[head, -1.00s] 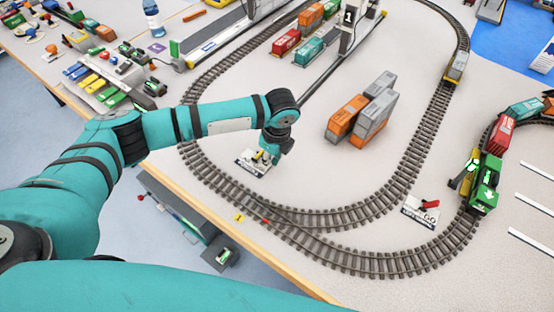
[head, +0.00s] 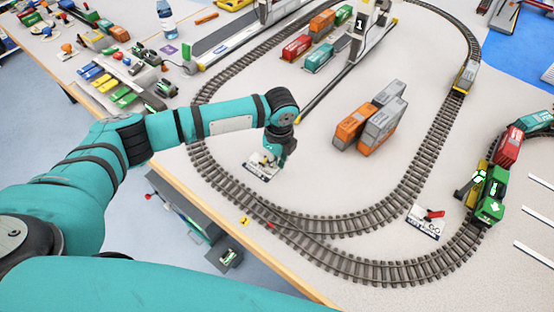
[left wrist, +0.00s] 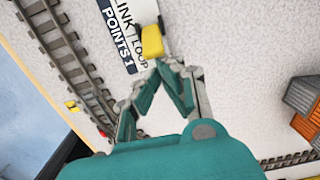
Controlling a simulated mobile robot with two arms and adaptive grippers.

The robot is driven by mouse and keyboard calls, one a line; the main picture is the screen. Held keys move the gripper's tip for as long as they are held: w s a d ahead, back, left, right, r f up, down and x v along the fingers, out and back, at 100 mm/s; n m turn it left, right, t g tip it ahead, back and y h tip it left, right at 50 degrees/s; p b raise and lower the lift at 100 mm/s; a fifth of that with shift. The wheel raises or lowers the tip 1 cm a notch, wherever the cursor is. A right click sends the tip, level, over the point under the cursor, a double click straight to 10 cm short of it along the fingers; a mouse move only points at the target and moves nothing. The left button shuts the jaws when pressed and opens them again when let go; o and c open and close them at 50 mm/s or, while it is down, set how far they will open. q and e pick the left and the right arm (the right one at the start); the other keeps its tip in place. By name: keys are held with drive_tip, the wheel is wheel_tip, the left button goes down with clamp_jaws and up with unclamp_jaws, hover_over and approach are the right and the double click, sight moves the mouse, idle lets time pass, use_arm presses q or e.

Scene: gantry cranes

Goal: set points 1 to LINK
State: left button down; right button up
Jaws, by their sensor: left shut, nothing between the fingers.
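The points 1 lever box (head: 259,172) sits on the table inside the left bend of the track. In the left wrist view its label (left wrist: 118,40) reads POINTS 1, with LINK and LOOP beside it. Its yellow lever handle (left wrist: 152,42) lies beside the word LOOP. My left gripper (head: 272,157) points down over the box; in the left wrist view its fingertips (left wrist: 172,65) are together, empty, close to the yellow handle. I cannot tell if they touch it. My right gripper is not in view.
A GO lever box (head: 427,222) with a red handle stands at the right, near a green locomotive (head: 491,195). Orange and grey containers (head: 370,122) stand inside the loop. The crane (head: 362,40) is behind. Bare table lies between box and containers.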

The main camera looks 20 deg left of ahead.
use_arm(q)
drive_tip(key=shift+a+r, duration=0.1)
drive_tip(key=shift+a+r+h+p, duration=0.2)
drive_tip(key=shift+h+p, duration=0.25)
drive_tip(key=shift+h, duration=0.15)
drive_tip(key=shift+w+a+r+g+h, duration=0.15)
drive_tip(key=shift+a+g+h, duration=0.25)
drive_tip(key=shift+h, duration=0.1)
drive_tip(key=shift+w+a+g+h, duration=0.2)
drive_tip(key=shift+a+g+h, duration=0.15)
drive_tip(key=shift+h, duration=0.65)
drive_tip(key=shift+w+a+r+g+h+b, duration=0.15)
drive_tip(key=shift+a+g+h+b, duration=0.3)
drive_tip(key=shift+h+b, duration=0.5)
drive_tip(key=shift+r, duration=0.35)
